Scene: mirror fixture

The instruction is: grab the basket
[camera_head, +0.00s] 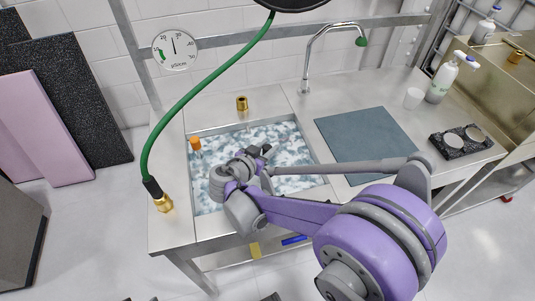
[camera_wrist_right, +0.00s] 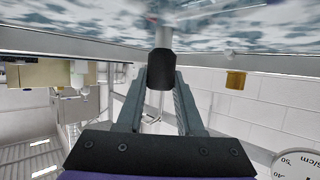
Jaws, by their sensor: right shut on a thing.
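My right gripper (camera_head: 264,152) is over the sink basin (camera_head: 191,206), which is filled with foamy blue-white water. In the right wrist view the gripper (camera_wrist_right: 161,85) is shut on a black cylindrical grip (camera_wrist_right: 161,66). A pale rod (camera_wrist_right: 164,38) runs from the grip toward the water; this may be the basket's handle. No basket body can be made out, and the water and my arm hide part of the basin. My left gripper is not in view.
A green hose (camera_head: 203,82) ends in a brass fitting on the left rim. A tap (camera_head: 308,62) rises behind.

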